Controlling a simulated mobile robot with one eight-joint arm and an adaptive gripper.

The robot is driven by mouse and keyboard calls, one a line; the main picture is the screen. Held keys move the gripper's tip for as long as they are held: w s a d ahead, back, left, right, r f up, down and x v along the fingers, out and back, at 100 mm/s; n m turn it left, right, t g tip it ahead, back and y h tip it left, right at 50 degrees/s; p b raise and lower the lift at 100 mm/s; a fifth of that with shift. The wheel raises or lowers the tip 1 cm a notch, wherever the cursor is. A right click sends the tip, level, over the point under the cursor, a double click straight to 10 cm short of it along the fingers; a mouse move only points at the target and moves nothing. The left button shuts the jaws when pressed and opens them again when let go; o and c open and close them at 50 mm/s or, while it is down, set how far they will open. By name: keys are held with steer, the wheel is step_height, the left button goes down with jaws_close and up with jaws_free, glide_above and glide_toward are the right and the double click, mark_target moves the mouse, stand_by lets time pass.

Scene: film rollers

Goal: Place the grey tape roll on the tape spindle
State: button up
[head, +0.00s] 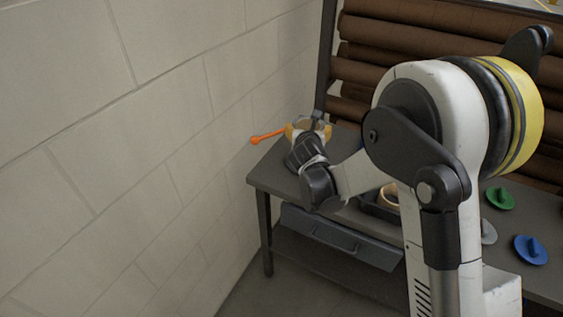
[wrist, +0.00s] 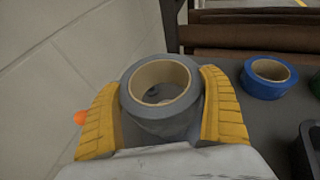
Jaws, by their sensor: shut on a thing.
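The grey tape roll (wrist: 160,118), with a tan core, sits between the two yellow fingers of my gripper (wrist: 165,108). My gripper is shut on it from both sides. Through the roll's hole I see a dark grey surface and a small rounded shape; I cannot tell whether this is the tape spindle. In the head view my gripper (head: 308,130) is over the left end of the bench, mostly hidden by its own wrist. An orange rod (head: 268,135) sticks out to its left, and a bit of orange (wrist: 80,118) shows beside the left finger in the wrist view.
A blue tape roll (wrist: 268,80) lies to the right on the bench, with a dark tray (wrist: 305,150) nearer. Green (head: 499,198) and blue (head: 531,250) knobbed discs lie on the bench's right part. Brown rollers (head: 400,40) fill a rack behind. A block wall (head: 150,120) is close on the left.

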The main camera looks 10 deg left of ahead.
step_height(320, 180, down, 10)
steer(key=b, duration=0.4)
steer(key=shift+w, duration=0.1)
steer(key=shift+r, duration=0.2)
